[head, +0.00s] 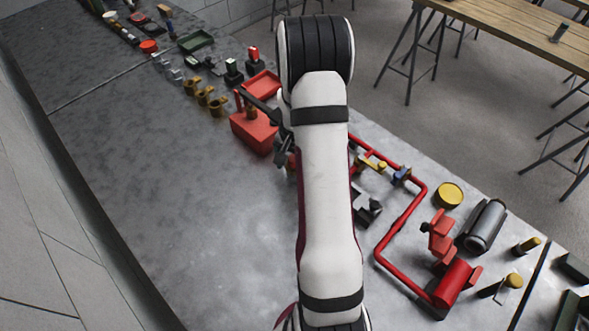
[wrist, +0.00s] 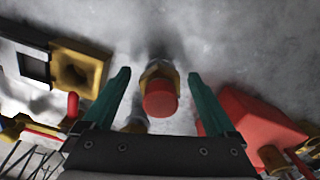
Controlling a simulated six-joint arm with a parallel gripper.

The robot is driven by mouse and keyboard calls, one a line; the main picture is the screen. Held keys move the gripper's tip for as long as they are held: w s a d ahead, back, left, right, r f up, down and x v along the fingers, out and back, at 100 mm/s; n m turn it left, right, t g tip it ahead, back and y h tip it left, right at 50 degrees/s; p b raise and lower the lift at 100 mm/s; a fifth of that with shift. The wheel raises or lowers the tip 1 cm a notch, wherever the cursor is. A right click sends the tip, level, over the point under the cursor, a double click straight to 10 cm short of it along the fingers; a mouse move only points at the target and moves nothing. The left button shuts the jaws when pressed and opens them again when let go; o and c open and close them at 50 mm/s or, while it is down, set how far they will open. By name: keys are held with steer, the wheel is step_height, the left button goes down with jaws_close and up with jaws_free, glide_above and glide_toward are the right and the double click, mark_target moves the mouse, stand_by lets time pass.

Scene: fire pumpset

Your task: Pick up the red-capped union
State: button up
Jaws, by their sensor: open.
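The red-capped union (wrist: 160,101) shows in the middle of the wrist view, with its round red cap facing the camera and a brass-coloured collar behind it. My gripper (wrist: 158,76) is open, with one teal finger on each side of the union. Gaps show between the union and both fingers. In the head view my gripper (head: 282,150) is at the left of my white arm, beside a red box. My arm covers much of that spot, and I cannot make out the union clearly there.
The red box (head: 252,131) stands close by my gripper, and a red body (wrist: 255,122) shows at the right of the wrist view. Red piping (head: 412,212) lies right of my arm. Several brass fittings (head: 203,97) stand further back. The table's left side is clear.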

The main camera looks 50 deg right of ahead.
jaws_close()
stand_by(0.4)
steer(key=shift+r, duration=0.15)
steer(key=shift+r, duration=0.3)
steer(key=r, duration=0.3)
steer(key=shift+s+d+r, duration=0.15)
steer(key=shift+s+r, duration=0.1)
steer(key=shift+r, duration=0.1)
steer(key=s+d+r, duration=0.3)
steer(key=s+d, duration=0.1)
steer(key=s, duration=0.6)
steer(key=shift+r, duration=0.2)
